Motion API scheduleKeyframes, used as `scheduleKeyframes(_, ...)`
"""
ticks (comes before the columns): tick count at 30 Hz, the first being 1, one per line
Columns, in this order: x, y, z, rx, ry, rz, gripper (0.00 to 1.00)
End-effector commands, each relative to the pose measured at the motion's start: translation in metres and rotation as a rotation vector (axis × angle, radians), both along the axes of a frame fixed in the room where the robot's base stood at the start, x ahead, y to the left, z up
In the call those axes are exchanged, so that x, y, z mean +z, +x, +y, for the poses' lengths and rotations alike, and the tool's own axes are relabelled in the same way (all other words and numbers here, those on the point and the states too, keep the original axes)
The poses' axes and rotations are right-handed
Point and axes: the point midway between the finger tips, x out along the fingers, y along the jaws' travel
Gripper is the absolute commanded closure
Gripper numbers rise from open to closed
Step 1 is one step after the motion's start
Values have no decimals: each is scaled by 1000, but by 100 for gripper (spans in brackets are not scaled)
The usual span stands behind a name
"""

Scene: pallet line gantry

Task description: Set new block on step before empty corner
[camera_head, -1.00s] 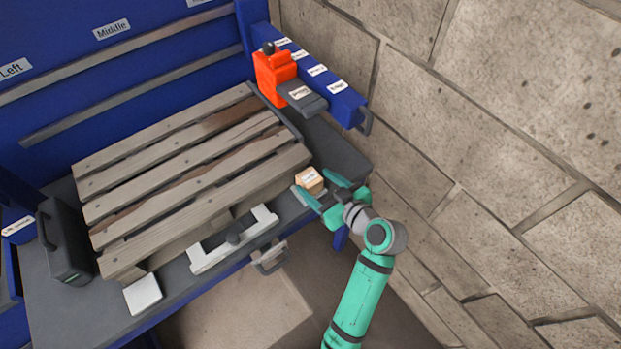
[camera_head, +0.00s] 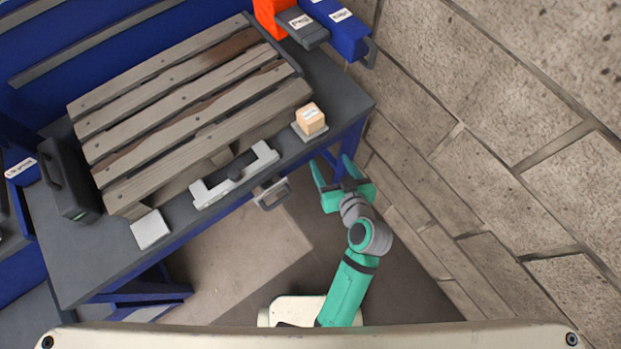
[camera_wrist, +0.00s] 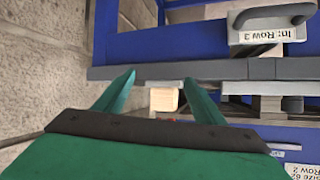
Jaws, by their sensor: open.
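A small tan block (camera_head: 310,118) with a white label on top sits on a small grey step (camera_head: 312,134) at the front right of the table, by the pallet's near right corner. Another small light step (camera_head: 150,229) at the pallet's near left corner is bare. My gripper (camera_head: 335,169) is open and empty, just off the table's front edge, below and apart from the block. In the wrist view my gripper (camera_wrist: 158,85) has its fingers spread, and the block (camera_wrist: 164,100) shows between them, a short way beyond.
The slatted wooden pallet (camera_head: 190,122) fills the middle of the table (camera_head: 95,270). A black case (camera_head: 68,181) stands left; a stone wall (camera_head: 500,150) is close on the right.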

Motion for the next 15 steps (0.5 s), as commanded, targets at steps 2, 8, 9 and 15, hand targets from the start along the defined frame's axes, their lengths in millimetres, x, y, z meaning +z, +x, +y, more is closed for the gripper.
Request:
scheduleKeyframes(2,-18,-21,5,-63,-3,20,36)
scheduleKeyframes(8,-39,-72,8,-203,-33,19,36)
scheduleKeyframes(9,-40,-83,9,-225,-41,11,36)
scheduleKeyframes(15,-32,-137,16,-298,-79,-45,36)
